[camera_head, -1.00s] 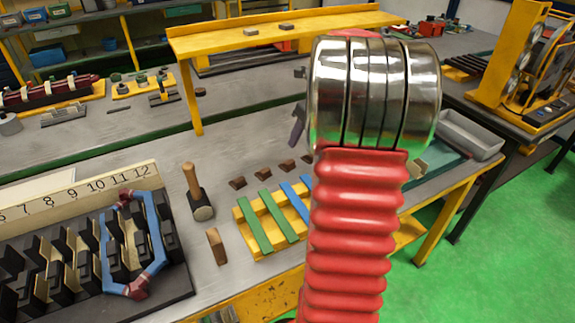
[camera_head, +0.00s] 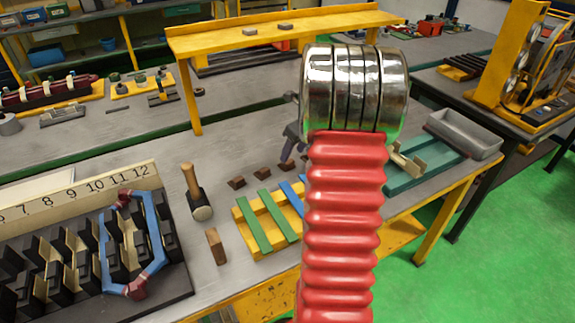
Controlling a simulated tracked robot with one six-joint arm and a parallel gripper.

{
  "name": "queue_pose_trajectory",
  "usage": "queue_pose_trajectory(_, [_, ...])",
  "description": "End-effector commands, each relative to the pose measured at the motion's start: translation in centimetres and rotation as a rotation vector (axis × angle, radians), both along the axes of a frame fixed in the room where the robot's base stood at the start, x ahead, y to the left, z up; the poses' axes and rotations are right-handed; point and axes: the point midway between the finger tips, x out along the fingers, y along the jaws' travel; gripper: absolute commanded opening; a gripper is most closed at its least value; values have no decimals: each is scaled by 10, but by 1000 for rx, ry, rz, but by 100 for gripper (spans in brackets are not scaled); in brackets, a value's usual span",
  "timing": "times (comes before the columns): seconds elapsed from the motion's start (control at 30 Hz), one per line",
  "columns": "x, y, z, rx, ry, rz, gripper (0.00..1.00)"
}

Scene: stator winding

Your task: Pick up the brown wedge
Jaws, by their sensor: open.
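Several small dark brown wedges lie in a row on the grey bench, behind the yellow rack: the left one (camera_head: 236,182), one beside it (camera_head: 262,172) and one further right (camera_head: 286,166). A larger brown block (camera_head: 215,246) stands apart, left of the rack. My red, silver-ended arm covers the right part of the row. A dark grey part of my gripper (camera_head: 291,141) shows at the arm's left edge, above and behind the right wedges. The rest of it is hidden. It is open, and no wedge is seen in it.
The yellow rack (camera_head: 268,222) holds green and blue strips. The black slotted stator (camera_head: 75,265) with a blue coil is at left. A yellow raised shelf (camera_head: 270,30) spans the back. A teal tray (camera_head: 425,172) is right.

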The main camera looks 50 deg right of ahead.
Motion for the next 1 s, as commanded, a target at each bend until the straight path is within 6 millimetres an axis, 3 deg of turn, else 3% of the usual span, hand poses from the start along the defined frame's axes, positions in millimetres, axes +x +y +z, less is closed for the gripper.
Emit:
queue_pose_trajectory(0.27, [1,0,-2,1,0,0,48])
queue_pose_trajectory(0.7, [17,-1,-47,1,0,1,48])
queue_pose_trajectory(1.0, [18,-1,-48,0,-1,1,48])
